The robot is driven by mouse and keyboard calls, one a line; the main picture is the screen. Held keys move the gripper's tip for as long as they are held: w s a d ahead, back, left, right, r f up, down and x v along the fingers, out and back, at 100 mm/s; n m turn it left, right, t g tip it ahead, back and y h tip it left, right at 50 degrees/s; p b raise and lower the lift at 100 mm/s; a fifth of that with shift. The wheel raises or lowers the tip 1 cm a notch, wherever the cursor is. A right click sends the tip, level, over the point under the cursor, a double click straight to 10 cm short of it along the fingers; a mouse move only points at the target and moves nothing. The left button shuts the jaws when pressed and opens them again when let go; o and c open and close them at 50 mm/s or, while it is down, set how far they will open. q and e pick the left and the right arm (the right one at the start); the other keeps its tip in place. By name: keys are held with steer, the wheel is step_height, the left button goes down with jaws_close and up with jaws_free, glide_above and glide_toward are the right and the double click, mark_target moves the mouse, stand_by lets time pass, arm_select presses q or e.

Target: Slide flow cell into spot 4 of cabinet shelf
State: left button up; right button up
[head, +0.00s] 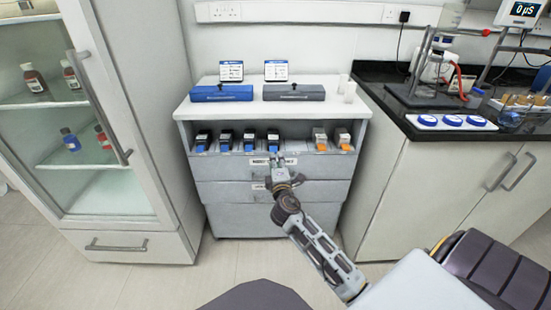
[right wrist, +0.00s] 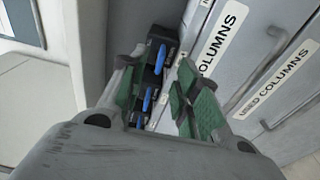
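Several dark flow cells with blue fronts stand in a row on the left of the cabinet shelf (head: 300,168). The rightmost blue one (head: 273,139) stands fourth from the left, just above my right gripper (head: 275,158) in the head view. In the right wrist view my right gripper (right wrist: 160,95) has its green-padded fingers spread apart. Black cells with blue tabs (right wrist: 160,58) show beyond and between the fingers, and I see none clamped. The fingers hide part of the row. My left gripper is not in view.
Two grey-and-orange cells (head: 320,139) stand at the shelf's right, with a gap beside the blue ones. Blue (head: 222,92) and grey (head: 293,91) cases lie on the cabinet top. A glass-door fridge (head: 85,130) stands left, a black-topped bench (head: 400,105) right.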

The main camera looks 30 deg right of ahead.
steer(key=shift+v, duration=2.65)
